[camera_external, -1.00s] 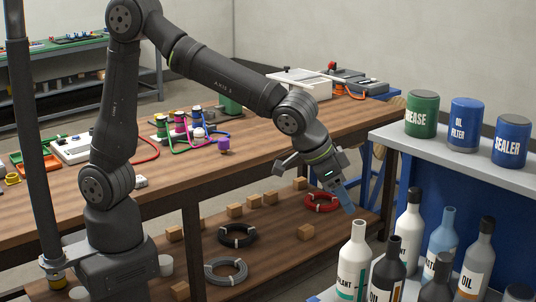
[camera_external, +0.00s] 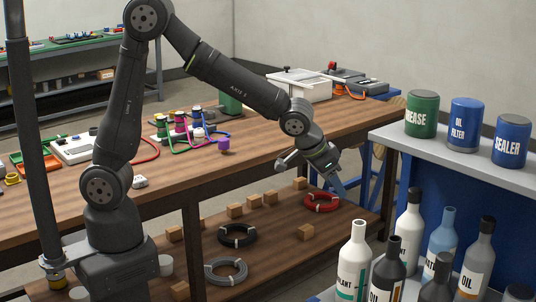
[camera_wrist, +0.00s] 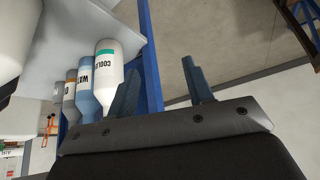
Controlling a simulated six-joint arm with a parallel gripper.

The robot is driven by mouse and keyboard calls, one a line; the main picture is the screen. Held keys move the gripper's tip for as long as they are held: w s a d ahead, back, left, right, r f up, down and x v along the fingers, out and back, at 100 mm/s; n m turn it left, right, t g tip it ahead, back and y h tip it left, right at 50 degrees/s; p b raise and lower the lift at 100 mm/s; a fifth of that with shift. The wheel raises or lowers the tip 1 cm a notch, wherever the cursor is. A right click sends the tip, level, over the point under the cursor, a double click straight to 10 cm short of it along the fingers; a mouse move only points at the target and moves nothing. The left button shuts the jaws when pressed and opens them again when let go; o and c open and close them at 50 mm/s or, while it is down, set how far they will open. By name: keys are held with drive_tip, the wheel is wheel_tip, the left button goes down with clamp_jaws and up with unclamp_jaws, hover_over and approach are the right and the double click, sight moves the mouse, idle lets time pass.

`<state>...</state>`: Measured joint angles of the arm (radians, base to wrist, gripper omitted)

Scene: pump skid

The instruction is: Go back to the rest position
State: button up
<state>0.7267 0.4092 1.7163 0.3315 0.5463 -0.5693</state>
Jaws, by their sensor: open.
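My gripper (camera_external: 337,183) hangs at the end of my arm, in front of the wooden bench's right end and left of the bottle shelf, above the lower shelf in the picture. In the wrist view its two blue-grey fingers (camera_wrist: 160,88) stand well apart with nothing between them. A white coolant bottle (camera_wrist: 108,72) shows just left of the left finger, and I cannot tell how near it is. One finger is mostly hidden in the external view.
The wooden bench (camera_external: 270,145) carries wired devices and a purple block (camera_external: 223,143). A red coil (camera_external: 322,202) and several wooden blocks lie on the lower shelf. Green grease (camera_external: 421,115) and blue sealer (camera_external: 511,142) cans stand on the grey shelf, with several bottles below.

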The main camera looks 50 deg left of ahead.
drive_tip(key=w+a+f+n, duration=0.1)
drive_tip(key=w+a+f, duration=0.2)
drive_tip(key=a, duration=0.6)
drive_tip(key=shift+w+n+y, duration=0.3)
drive_tip(key=shift+w+y, duration=0.1)
drive_tip(key=shift+w, duration=0.35)
